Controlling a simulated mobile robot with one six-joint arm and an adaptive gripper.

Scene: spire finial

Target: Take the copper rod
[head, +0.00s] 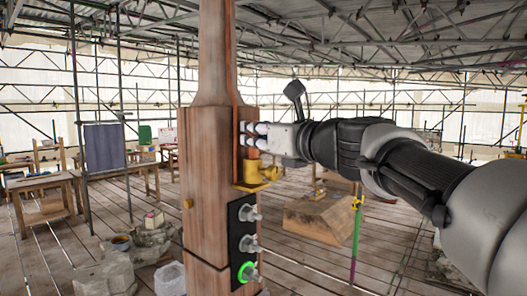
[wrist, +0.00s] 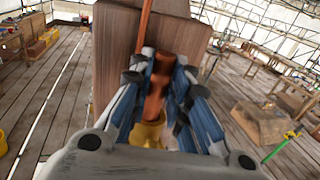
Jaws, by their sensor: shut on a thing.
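The copper rod (wrist: 156,84) stands between my gripper's fingers in the wrist view, against the face of the wooden spire post. My gripper (wrist: 158,90) is shut on it, with fingers on both sides. In the head view my gripper (head: 247,134) reaches in from the right to the post's right face and hides most of the rod. A yellow bracket (head: 256,178) juts from the post just below my fingers; it also shows in the wrist view (wrist: 148,134) under the rod. Whether the rod's lower end sits in the bracket is hidden.
The wooden post (head: 205,160) rises in front of me, with a thin copper strip (head: 235,60) up its edge. Below the bracket is a black panel (head: 242,228) with silver fittings, the lowest ringed green. Stone blocks (head: 150,240) and a wooden block (head: 318,218) stand on the plank floor.

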